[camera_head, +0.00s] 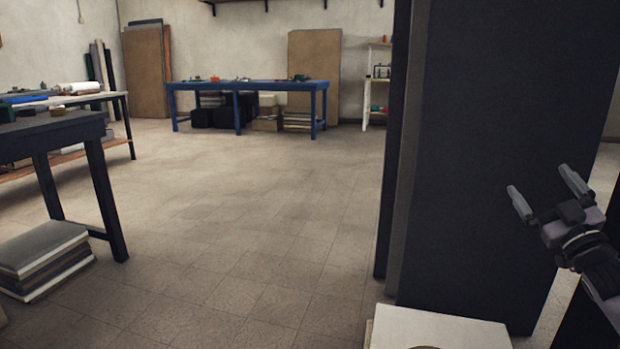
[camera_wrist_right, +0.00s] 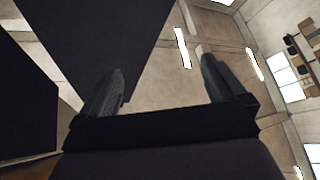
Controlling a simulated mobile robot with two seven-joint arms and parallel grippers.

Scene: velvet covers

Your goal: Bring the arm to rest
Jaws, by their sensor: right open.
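My right gripper (camera_head: 547,190) is at the right side of the head view, raised in front of a tall dark panel. Its two grey fingers are spread apart with nothing between them. In the right wrist view the fingers of the right gripper (camera_wrist_right: 160,85) stand apart, with wall, ceiling and dark panel surfaces behind them. My left gripper is not in the head view.
Tall dark panels (camera_head: 480,150) stand close on the right. A white-topped low stack (camera_head: 440,330) is at the bottom. A dark table (camera_head: 50,128) stands at the left, a blue table (camera_head: 250,85) at the back. The middle floor (camera_head: 230,220) is clear.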

